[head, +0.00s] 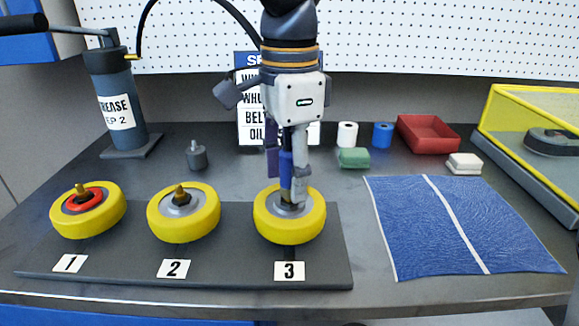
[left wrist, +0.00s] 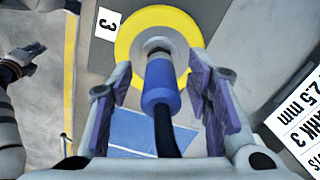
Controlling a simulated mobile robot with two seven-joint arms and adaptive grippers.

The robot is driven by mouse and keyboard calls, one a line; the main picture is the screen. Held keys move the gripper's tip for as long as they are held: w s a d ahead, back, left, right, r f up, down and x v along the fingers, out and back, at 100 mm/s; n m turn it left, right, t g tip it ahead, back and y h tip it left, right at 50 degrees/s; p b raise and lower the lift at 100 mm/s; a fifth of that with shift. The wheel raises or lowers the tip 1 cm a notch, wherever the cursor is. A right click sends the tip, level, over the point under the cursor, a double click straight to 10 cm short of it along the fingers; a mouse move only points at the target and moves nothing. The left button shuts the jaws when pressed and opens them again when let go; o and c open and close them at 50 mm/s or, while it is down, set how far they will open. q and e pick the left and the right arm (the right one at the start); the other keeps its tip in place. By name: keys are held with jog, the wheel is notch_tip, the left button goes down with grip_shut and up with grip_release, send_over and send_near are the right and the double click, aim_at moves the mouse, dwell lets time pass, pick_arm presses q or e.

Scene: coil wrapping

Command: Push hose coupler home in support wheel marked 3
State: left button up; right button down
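The yellow support wheel marked 3 (head: 262,228) lies on the dark board, its grey hub facing up. It also shows in the left wrist view (left wrist: 128,40). The blue hose coupler (left wrist: 160,85) stands over the hub with its grey end at the hub centre; whether it is fully seated I cannot tell. The black hose (left wrist: 166,135) leaves its back end. My left gripper (head: 290,190) points down over wheel 3. Its purple-padded fingers stand on both sides of the coupler with gaps, so it is open. My right gripper (left wrist: 18,62) shows partly at the left wrist view's edge.
Yellow wheels 1 (head: 112,215) and 2 (head: 185,228) lie left on the board (head: 130,272). A grease pump (head: 112,85) stands back left. A blue cloth (head: 460,225), red tray (head: 428,133) and yellow-framed case (head: 500,105) are at right. A small grey weight-like piece (head: 196,155) stands behind wheel 2.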

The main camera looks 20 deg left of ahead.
aim_at(290, 150)
pick_arm(q)
jog(key=shift+r, duration=0.1)
notch_tip(290, 150, up, 12)
jog(key=shift+f, duration=0.1)
dwell(0.4)
